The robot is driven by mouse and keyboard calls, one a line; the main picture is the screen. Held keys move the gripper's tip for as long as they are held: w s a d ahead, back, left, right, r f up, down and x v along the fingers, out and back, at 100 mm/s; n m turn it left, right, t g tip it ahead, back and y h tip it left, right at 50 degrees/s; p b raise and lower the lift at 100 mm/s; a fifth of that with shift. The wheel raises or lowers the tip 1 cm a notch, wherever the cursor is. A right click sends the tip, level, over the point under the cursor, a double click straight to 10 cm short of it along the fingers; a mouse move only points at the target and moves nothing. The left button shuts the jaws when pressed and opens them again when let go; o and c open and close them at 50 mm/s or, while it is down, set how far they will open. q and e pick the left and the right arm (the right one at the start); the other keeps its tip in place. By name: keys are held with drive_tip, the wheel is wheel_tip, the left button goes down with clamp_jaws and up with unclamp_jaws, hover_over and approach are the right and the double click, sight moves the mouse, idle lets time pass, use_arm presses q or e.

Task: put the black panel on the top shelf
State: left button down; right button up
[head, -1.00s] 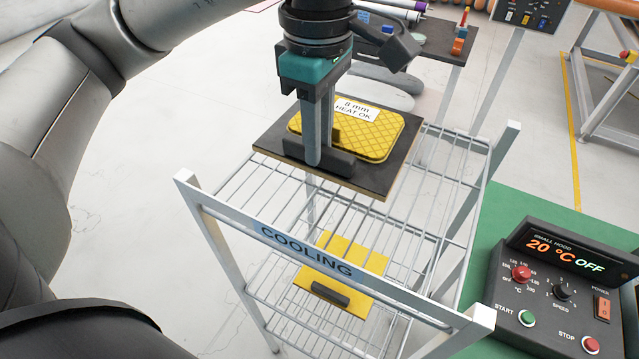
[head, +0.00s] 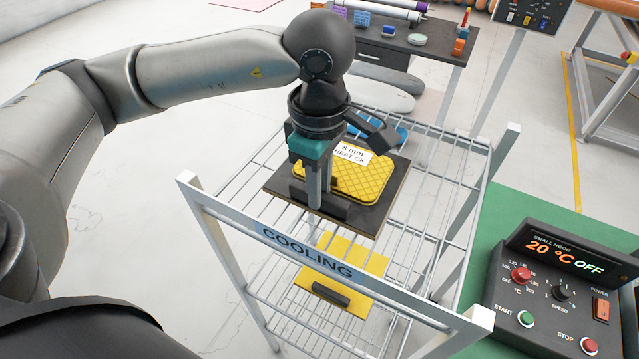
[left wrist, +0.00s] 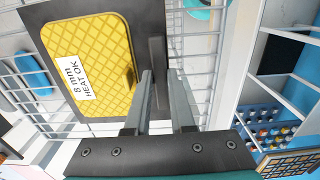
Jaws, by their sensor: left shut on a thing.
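The black panel (head: 372,217) is a dark square plate with a quilted yellow sheet (head: 380,183) on it, labelled "8 mm HEAT OK". My left gripper (head: 314,203) is shut on the dark handle at the panel's near left edge; the handle (left wrist: 157,55) also shows between the fingers in the left wrist view. The panel looks level, over the wire top shelf (head: 425,215) of the white "COOLING" rack. I cannot tell whether it touches the wires. My right gripper is not in view.
A yellow piece with a dark handle (head: 330,293) lies on the shelf below. Something blue (head: 363,128) shows behind the panel. A control box (head: 565,290) stands on the green surface at right. The top shelf's right part is clear.

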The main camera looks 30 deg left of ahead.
use_arm(q)
drive_tip(key=c, duration=0.8)
unclamp_jaws()
drive_tip(key=shift+o, duration=0.2)
wheel_tip(320, 180, up, 12)
drive_tip(key=shift+b, duration=0.35)
drive_tip(key=shift+r, duration=0.1)
